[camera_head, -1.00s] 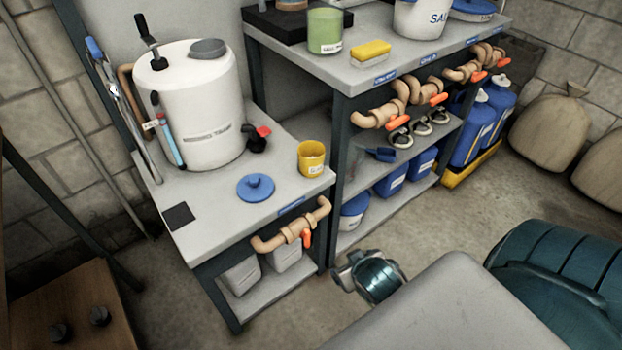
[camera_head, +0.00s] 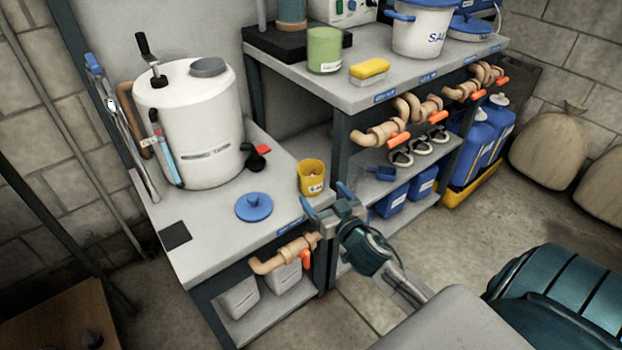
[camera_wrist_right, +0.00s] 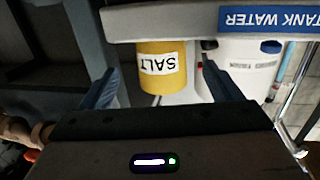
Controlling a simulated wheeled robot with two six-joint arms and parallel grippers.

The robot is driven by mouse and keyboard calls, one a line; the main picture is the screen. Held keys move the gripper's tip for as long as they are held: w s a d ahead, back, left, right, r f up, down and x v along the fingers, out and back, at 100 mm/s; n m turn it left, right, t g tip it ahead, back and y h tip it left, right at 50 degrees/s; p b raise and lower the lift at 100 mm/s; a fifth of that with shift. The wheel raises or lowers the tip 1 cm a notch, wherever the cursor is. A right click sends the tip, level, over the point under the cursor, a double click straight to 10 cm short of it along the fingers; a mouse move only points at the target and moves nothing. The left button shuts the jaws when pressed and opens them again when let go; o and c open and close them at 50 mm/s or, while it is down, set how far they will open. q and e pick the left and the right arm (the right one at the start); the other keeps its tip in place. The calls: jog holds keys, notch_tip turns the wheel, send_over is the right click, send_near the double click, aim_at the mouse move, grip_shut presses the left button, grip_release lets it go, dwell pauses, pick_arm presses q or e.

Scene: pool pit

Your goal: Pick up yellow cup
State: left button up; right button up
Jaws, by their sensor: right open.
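The yellow cup (camera_head: 312,178) stands upright near the right front corner of the low grey bench. My left gripper is in neither view.
A blue lid (camera_head: 254,207) lies on the low bench (camera_head: 215,230), left of the cup. A white tank (camera_head: 196,125) stands behind. A taller shelf unit (camera_head: 357,98) rises to the right of the cup. A pipe with an orange valve (camera_head: 290,253) runs below the bench edge.

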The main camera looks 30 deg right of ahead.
aim_at(317, 187)
jog(key=w, duration=0.5)
jog(key=shift+w+d+f+p, duration=0.25)
jog(key=shift+w+p, duration=0.1)
jog(key=shift+w, duration=0.05)
jog(key=c, duration=1.1)
jog(key=shift+r, duration=0.15)
